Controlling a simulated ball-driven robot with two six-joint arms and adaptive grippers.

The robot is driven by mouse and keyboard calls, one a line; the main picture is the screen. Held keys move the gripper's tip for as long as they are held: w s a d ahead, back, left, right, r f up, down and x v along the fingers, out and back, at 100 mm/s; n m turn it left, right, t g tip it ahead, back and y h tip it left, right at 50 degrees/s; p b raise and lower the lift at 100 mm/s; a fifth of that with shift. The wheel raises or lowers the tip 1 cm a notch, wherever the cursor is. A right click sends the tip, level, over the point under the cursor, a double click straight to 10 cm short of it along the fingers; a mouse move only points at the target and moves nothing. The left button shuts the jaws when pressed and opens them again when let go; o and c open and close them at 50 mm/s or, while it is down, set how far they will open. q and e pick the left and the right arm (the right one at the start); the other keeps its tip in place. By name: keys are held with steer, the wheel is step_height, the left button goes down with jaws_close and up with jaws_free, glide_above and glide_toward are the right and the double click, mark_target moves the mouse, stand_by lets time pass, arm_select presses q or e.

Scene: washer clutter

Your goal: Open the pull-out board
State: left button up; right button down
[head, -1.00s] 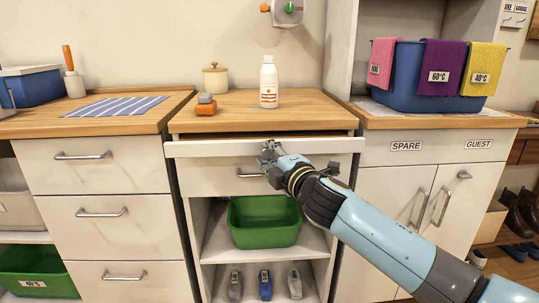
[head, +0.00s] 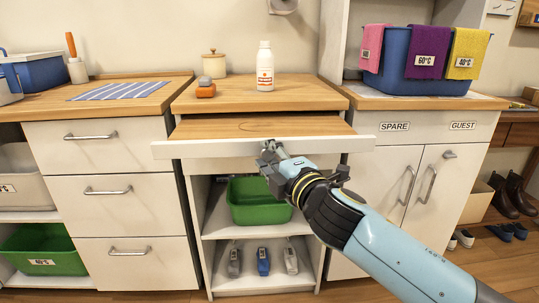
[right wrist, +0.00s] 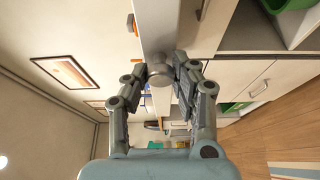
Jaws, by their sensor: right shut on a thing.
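The pull-out board (head: 225,128) has a wooden top and a white front edge. It stands partly out from under the middle worktop, with a wide strip of its wood bare. My right gripper (head: 270,152) is at the middle of its front edge. In the right wrist view, the two fingers of my right gripper are closed around a round metal knob (right wrist: 160,74) on the white front (right wrist: 155,25). In the head view the gripper hides the knob. My left gripper is not in view.
A white bottle (head: 265,68), a lidded jar (head: 214,66) and an orange-and-grey object (head: 205,88) stand on the middle worktop (head: 310,95). The board's top is clear. Below it, a green bin (head: 258,205) sits on a shelf. Cabinets flank both sides.

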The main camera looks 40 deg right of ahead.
steer(key=c, duration=1)
jaws_free()
steer(key=s, duration=0.4)
steer(key=s+a, duration=0.1)
steer(key=s, duration=0.7)
steer(key=shift+a, duration=0.4)
steer(key=shift+w, duration=0.1)
steer(key=s+d+f+m+g, duration=0.1)
steer(key=s+f+m+g, duration=0.15)
steer(key=f, duration=0.85)
steer(key=s+d+f+m+g, duration=0.1)
steer(key=s+f+m+g, duration=0.15)
steer(key=f, duration=0.75)
steer(key=s+d+f+m+g, duration=0.1)
steer(key=s+f+g, duration=0.15)
steer(key=f, duration=0.85)
steer(key=s+a+f+m+g+y, duration=0.1)
steer(key=s+f+m+g, duration=0.45)
steer(key=s+f, duration=0.9)
steer(key=s+f+m+g, duration=0.1)
steer(key=s, duration=0.5)
steer(key=s+a+f+m+g, duration=0.1)
steer(key=s+f+m+g, duration=0.1)
steer(key=s, duration=0.4)
steer(key=s+a+f+m+g, duration=0.1)
steer(key=s+f, duration=0.1)
steer(key=s, duration=0.4)
steer(key=shift+s+f+m+y+p, duration=0.15)
steer(key=shift+f+m+y+p, duration=0.1)
steer(key=shift+y+p, duration=0.15)
